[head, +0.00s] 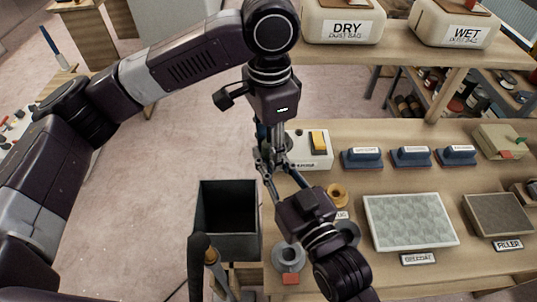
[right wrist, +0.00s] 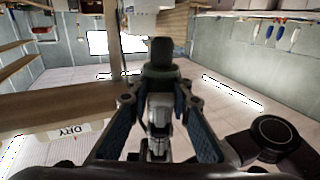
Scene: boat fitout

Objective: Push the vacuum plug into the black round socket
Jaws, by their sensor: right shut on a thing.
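My right gripper (head: 267,166) reaches in from the lower right in the head view, at the left end of the workbench. My left gripper (head: 274,142) points down from above, very close to the right fingertips. Its fingers overlap them, so its opening is unclear. A white box with a yellow switch (head: 319,142) stands just right of both grippers.
An open dark bin (head: 228,222) stands left of the bench. Blue sanding blocks (head: 361,158), a pale textured panel (head: 410,221) and a grey filler panel (head: 498,216) lie on the bench. DRY (head: 344,27) and WET (head: 463,34) dust-bag containers sit on the shelf behind.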

